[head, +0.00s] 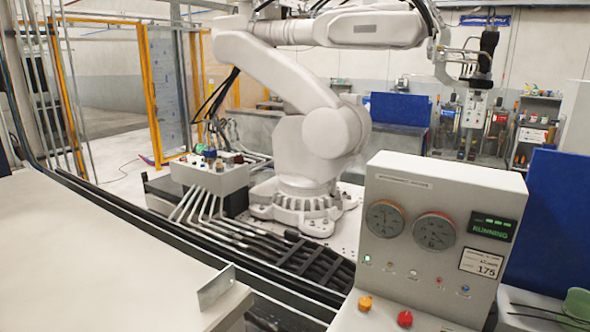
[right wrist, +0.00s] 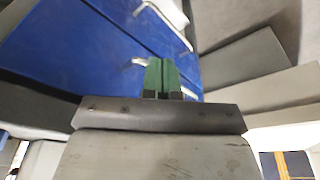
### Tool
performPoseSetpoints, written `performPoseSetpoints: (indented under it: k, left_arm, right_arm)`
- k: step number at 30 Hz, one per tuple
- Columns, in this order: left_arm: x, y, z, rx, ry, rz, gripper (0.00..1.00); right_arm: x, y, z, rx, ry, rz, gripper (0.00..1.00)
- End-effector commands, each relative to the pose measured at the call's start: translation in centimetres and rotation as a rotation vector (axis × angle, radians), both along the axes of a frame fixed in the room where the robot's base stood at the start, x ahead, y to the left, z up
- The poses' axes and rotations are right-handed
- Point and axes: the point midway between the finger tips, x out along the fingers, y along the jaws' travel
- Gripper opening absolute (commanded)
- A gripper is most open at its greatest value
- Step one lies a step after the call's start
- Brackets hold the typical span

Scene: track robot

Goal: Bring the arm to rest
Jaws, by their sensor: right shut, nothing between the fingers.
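A large white industrial arm (head: 334,130) stands on a round bolted base in the head view, its upper link reaching right to a tool head (head: 480,70). In front of it at the right is a grey control box (head: 448,190). Its green-lit display (head: 492,228) reads RUNNING. A red button (head: 405,318) and a yellow button (head: 365,303) sit on its lower ledge. My right gripper (right wrist: 162,66) shows in the right wrist view with green fingers together and nothing between them, over a blue surface. My left gripper is in neither view.
The box also bears two dial gauges (head: 434,231) and a label (head: 481,263) reading 175. A pale flat surface (head: 100,250) with a metal bracket (head: 216,287) lies at the left. Thick cables (head: 290,255) run along the floor track. Yellow posts (head: 152,90) stand behind.

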Motion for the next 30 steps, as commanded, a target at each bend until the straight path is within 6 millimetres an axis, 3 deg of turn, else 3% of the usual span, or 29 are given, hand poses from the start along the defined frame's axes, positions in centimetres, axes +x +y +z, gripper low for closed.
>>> performPoseSetpoints:
  k: [1,6,12,15,21,30]
  left_arm:
    - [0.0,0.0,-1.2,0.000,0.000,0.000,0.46]
    - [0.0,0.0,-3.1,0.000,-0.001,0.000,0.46]
    - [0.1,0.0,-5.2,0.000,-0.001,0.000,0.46]
    - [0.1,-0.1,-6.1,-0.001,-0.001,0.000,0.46]
    - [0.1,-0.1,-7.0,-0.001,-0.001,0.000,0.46]
    - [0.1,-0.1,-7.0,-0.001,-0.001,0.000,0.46]
  right_arm:
    - [-0.8,-0.1,-4.0,-0.002,0.020,0.002,0.00]
    - [-4.2,-0.6,-13.5,-0.007,0.057,0.010,0.00]
    - [-10.1,-1.6,-22.6,-0.013,0.098,0.019,0.00]
    - [-13.1,-2.2,-25.7,-0.016,0.115,0.023,0.00]
    - [-17.2,-3.0,-28.7,-0.019,0.134,0.029,0.00]
    - [-18.1,-3.2,-29.0,-0.019,0.136,0.031,0.00]
